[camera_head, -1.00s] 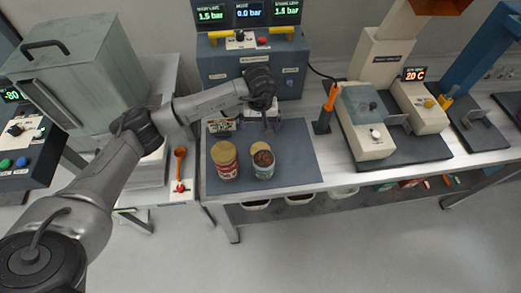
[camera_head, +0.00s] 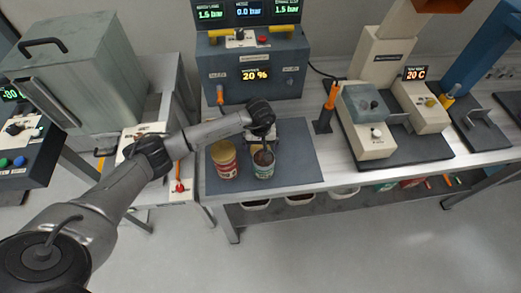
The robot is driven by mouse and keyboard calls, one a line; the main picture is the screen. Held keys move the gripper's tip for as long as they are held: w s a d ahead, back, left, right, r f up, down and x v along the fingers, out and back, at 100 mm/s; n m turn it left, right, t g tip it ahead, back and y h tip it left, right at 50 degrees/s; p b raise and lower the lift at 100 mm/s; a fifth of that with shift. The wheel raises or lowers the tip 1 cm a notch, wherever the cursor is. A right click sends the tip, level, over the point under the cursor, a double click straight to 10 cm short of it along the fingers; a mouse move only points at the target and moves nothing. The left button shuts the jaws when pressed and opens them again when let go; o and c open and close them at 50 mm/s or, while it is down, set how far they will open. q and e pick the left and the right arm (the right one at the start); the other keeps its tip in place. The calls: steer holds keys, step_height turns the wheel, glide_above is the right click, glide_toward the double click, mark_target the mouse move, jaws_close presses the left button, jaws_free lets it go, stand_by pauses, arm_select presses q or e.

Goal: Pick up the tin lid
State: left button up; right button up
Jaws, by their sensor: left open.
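An open tin (camera_head: 264,170) with a pale and green label and brown contents stands on the dark mat (camera_head: 298,160). A second tin (camera_head: 226,160) with a red label and a tan top stands to its left. My left gripper (camera_head: 263,147) points down from above at the open tin's top, its fingers open. The pale tin lid, seen earlier at the back edge of the open tin, cannot be made out now; the gripper covers that spot. Whether the fingers touch the lid or the tin cannot be told. My right gripper is not in view.
A blue-grey control box (camera_head: 253,75) with lit displays stands behind the mat. An orange-handled tool (camera_head: 328,107) stands in a dark holder to the right, beside a beige device (camera_head: 366,120). The mat's right part is clear.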

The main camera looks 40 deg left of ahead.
arm_select(q)
steer(key=shift+f, duration=0.7)
steer(key=c, duration=0.9)
